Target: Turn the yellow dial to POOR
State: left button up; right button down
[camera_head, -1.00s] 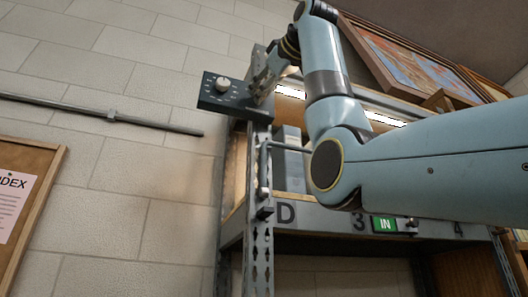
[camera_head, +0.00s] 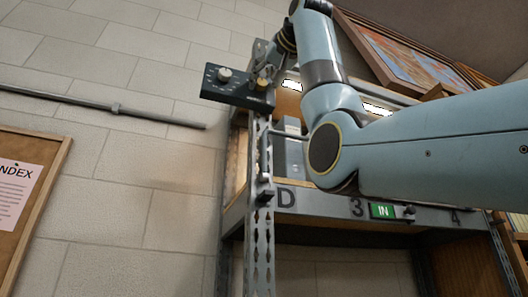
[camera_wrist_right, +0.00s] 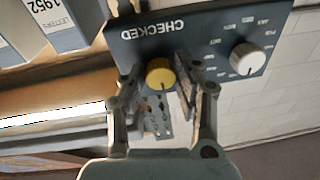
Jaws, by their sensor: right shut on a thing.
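A dark panel (camera_head: 240,96) sits at the top of the shelf's left upright. It carries a white dial (camera_head: 224,74) and the yellow dial (camera_head: 262,84). In the right wrist view the panel (camera_wrist_right: 196,42) appears upside down, with the word CHECKED, the yellow dial (camera_wrist_right: 160,73) and the white dial (camera_wrist_right: 248,58). My right gripper (camera_head: 266,72) is at the yellow dial, its fingers (camera_wrist_right: 158,82) shut on it from both sides. The yellow dial's dark mark points down in the wrist view. The small lettering is too blurred to read surely. My left gripper is not seen.
The metal shelf (camera_head: 330,218) has letter D, numbers and a green IN sign (camera_head: 383,211). Grey boxes (camera_head: 290,152) stand on it, close to the panel. A rail (camera_head: 150,117) runs along the wall. An INDEX board (camera_head: 36,170) hangs left.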

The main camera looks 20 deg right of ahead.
jog(key=m, duration=0.6)
jog(key=shift+a+h+b, duration=0.15)
jog(key=shift+h+b, duration=0.15)
jog(key=shift+b, duration=0.1)
jog(key=shift+m+h, duration=0.5)
jog(key=shift+m, duration=2.2)
jog(key=c, duration=1)
grip_release()
jog(key=shift+t, duration=0.3)
jog(key=shift+s, duration=0.3)
jog(key=s, duration=0.3)
jog(key=s+f, duration=0.1)
jog(key=s, duration=0.7)
jog(key=shift+s+f, duration=0.2)
